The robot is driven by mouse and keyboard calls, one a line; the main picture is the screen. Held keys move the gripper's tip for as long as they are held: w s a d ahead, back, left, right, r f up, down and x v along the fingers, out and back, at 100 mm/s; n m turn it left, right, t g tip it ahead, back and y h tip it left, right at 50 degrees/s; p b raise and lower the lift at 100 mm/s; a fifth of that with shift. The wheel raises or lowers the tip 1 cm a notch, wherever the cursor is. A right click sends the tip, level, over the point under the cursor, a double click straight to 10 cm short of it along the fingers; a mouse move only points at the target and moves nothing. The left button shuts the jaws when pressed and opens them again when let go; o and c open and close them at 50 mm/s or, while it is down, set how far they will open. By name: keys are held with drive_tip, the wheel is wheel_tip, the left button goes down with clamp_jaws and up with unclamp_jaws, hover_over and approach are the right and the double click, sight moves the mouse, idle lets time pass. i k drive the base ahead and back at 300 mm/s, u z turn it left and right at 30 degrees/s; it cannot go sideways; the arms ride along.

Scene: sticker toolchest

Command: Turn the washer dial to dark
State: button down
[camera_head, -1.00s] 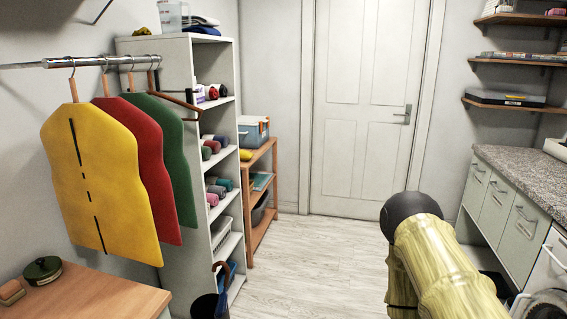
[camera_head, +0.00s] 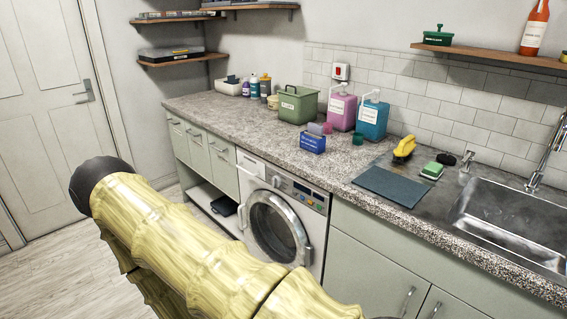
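The white front-loading washer (camera_head: 314,222) stands under the counter near the middle of the view. Its round door (camera_head: 272,232) looks closed. The control panel runs along the top of its front, with a small round dial (camera_head: 277,181) left of a dark display (camera_head: 303,189). The dial's setting and any labels are too small to read. My yellow, bamboo-patterned arm crosses the lower left, in front of the floor and close to the washer's lower left in the picture. My gripper is not in view.
A speckled counter (camera_head: 225,118) above the washer holds a green bin (camera_head: 297,104), pink (camera_head: 341,108) and teal (camera_head: 372,117) dispensers and a blue box (camera_head: 312,143). A sink (camera_head: 515,220) is at right. Open floor (camera_head: 60,245) lies at left, before a door (camera_head: 40,110).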

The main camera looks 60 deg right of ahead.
sight(276, 182)
drive_tip(key=z, duration=1.6)
drive_tip(key=k, duration=0.4)
drive_tip(key=u, duration=1.5)
drive_tip(key=i, duration=0.75)
drive_tip(key=z, duration=0.85)
drive_tip(key=i, duration=0.65)
drive_tip(key=z, duration=0.75)
